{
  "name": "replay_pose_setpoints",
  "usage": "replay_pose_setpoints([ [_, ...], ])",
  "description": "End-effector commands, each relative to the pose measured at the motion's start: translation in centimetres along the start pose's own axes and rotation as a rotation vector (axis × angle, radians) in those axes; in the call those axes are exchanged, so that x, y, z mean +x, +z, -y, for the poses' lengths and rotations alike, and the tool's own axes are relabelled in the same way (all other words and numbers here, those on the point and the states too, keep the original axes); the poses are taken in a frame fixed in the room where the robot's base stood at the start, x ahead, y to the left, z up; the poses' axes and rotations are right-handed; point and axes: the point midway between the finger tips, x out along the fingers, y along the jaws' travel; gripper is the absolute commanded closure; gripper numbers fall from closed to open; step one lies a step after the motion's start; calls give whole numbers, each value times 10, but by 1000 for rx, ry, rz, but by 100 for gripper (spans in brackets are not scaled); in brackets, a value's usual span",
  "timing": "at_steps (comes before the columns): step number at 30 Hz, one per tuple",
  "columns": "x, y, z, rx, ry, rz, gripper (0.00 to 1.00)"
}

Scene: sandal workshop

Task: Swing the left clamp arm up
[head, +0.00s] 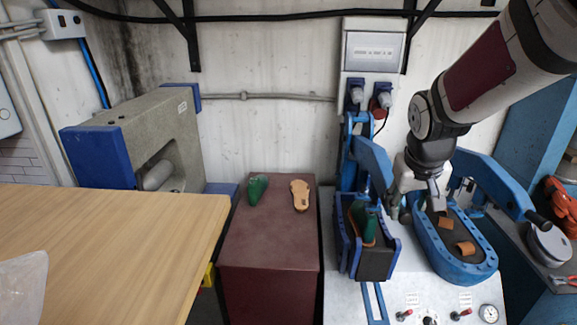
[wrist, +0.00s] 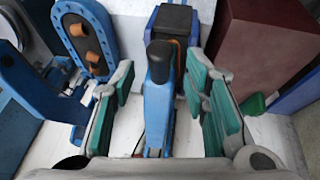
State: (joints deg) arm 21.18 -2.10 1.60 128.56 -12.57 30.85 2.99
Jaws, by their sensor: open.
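The left clamp arm (head: 373,162) is blue. It slopes down from its post towards the front right, above the left station (head: 343,247), where a green shoe last (head: 371,226) stands. In the wrist view the blue arm (wrist: 158,112) ends in a black handle (wrist: 160,60). My gripper (head: 416,200) is open beside the lower end of this arm. In the wrist view the green-padded fingers of my gripper (wrist: 162,75) lie either side of the arm, with visible gaps. Contact is not visible. In the head view my gripper partly hides the handle.
The right clamp arm (head: 497,182) with a black handle (head: 537,219) stands close by on the right. The right station (head: 457,267) holds a sole with orange straps. A maroon cabinet (head: 268,245) bears a green last and a sandal sole. A wooden table (head: 110,245) is at left.

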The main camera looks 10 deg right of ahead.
Motion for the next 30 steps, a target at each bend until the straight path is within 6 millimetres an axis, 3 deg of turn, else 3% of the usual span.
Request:
replay_pose_setpoints([
  [7,33,1,0,1,0,2,59],
  [19,40,0,0,1,-1,-1,59],
  [20,40,0,0,1,-1,-1,61],
  [25,40,0,0,1,-1,-1,99],
  [30,40,0,0,1,-1,0,100],
])
